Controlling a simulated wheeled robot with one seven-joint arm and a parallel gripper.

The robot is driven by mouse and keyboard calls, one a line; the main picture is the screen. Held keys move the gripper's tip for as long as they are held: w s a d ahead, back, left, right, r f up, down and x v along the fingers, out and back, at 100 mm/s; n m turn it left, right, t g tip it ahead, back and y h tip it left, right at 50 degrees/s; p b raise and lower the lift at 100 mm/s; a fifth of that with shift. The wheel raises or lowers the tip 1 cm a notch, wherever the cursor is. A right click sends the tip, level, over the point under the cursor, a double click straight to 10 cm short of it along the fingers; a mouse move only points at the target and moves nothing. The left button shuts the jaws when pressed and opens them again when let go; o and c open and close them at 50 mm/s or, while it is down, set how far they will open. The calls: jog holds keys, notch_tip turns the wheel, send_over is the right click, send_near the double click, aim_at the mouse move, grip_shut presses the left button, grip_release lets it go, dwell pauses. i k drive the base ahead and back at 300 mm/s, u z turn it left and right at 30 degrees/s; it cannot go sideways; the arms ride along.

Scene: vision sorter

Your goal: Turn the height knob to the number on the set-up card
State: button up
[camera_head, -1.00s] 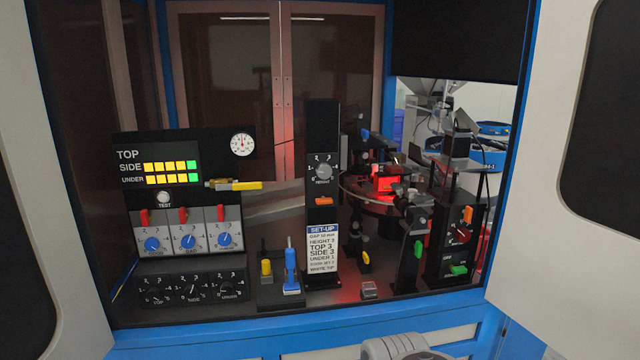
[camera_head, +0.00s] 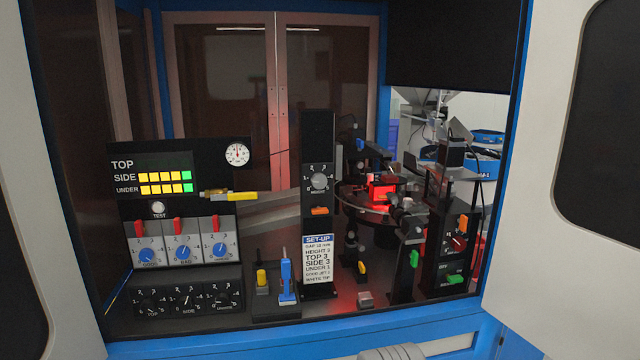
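The height knob (camera_head: 319,182) is a grey dial on the tall black post in the middle of the cabinet. Numbers ring it and a label sits under it. Its pointer is too small to read surely. The white set-up card (camera_head: 318,262) with a blue header is on the same post, lower down; its height line appears to read 3. An orange piece (camera_head: 319,211) sits between knob and card. A grey rounded part of my own arm shows at the bottom edge. My gripper's fingers are not in view, and nothing touches the knob.
Left of the post stand a black panel with a lit display (camera_head: 165,182), blue knobs (camera_head: 182,253) with red levers, and a yellow-handled valve (camera_head: 240,196). A blue-handled tool (camera_head: 286,277) stands close by. Right are camera stands and a red-lit disc (camera_head: 382,190). Open doors flank the cabinet.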

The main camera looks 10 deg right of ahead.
aim_at(319, 181)
jog(key=u, duration=0.5)
jog(key=k, duration=0.65)
jog(key=u, duration=0.75)
jog(key=i, duration=1.35)
jog(key=z, duration=0.7)
